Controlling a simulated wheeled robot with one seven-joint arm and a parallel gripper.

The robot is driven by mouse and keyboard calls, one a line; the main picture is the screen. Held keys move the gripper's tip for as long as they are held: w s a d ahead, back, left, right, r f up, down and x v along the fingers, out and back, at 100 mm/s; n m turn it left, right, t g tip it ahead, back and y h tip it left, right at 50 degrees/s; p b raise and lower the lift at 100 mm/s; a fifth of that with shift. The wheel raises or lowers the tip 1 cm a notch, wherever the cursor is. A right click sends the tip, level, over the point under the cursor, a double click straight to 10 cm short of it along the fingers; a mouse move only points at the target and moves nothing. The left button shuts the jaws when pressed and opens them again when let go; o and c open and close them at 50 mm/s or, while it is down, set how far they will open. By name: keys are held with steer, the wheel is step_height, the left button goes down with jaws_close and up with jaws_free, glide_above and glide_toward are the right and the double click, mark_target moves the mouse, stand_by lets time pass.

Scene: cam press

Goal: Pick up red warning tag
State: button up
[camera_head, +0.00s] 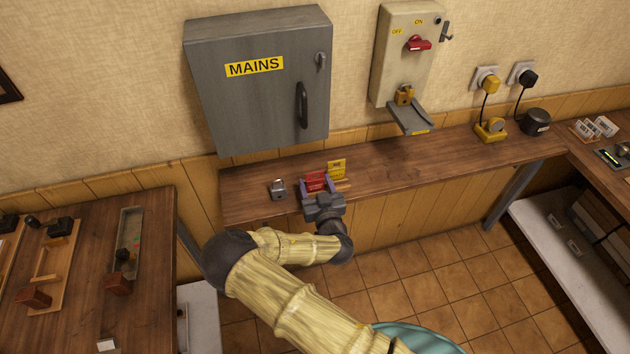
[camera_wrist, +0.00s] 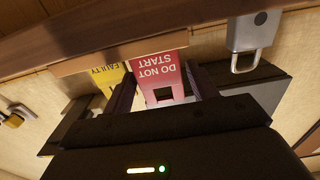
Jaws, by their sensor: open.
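The red warning tag (camera_head: 316,181) stands in a wooden holder on the brown bench, and its lettering "DO NOT START" reads upside down in the wrist view (camera_wrist: 162,72). My gripper (camera_head: 319,187) is open at the tag, with one finger on each side of it. In the wrist view the two fingers (camera_wrist: 166,92) flank the tag's lower part in the picture. I cannot tell whether either finger touches it.
A yellow "FAULTY" tag (camera_head: 337,168) stands close beside the red tag. A grey padlock (camera_head: 278,189) is on the bench to the left. The grey MAINS cabinet (camera_head: 262,100) hangs on the wall behind. The bench to the right is largely clear.

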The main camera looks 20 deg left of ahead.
steer(key=shift+w+a, duration=0.35)
steer(key=shift+w, duration=0.3)
steer(key=c, duration=0.7)
steer(key=shift+r+b, duration=0.85)
steer(key=shift+r, duration=4.2)
